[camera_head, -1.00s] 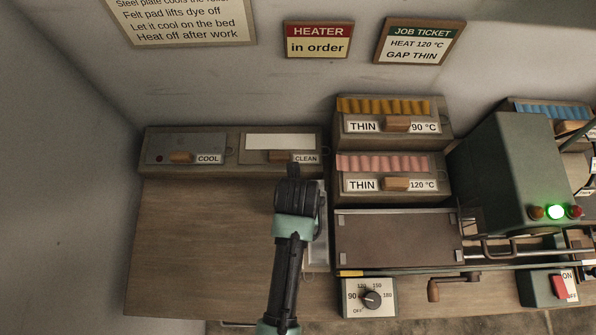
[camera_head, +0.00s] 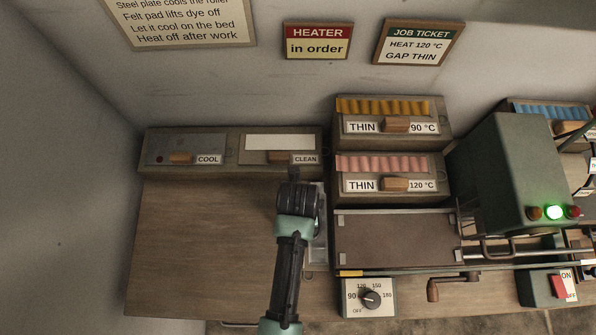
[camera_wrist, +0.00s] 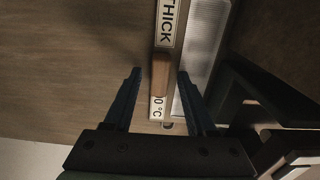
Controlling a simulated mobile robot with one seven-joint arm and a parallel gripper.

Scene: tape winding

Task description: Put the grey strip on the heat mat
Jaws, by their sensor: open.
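The grey strip (camera_wrist: 205,50) is a pale, ribbed piece on a holder labelled THICK and "0 °C", the rest of that label being covered. In the head view the same grey strip (camera_head: 318,250) shows as a narrow sliver beside my arm, which hides most of it. The holder has a wooden handle (camera_wrist: 160,75). My gripper (camera_wrist: 159,73) is open, with its fingers on either side of the handle and label bar; contact cannot be told. The heat mat (camera_head: 395,238) is a bare, flat, dark brown plate with metal corners, right of the strip.
Holders with yellow (camera_head: 385,106) and pink (camera_head: 382,162) strips stand behind the mat. COOL (camera_head: 185,140) and CLEAN (camera_head: 279,142) plates lie at the back left. A dial (camera_head: 369,298) and a crank (camera_head: 435,290) are in front; a green machine (camera_head: 508,170) stands right. The left table is clear.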

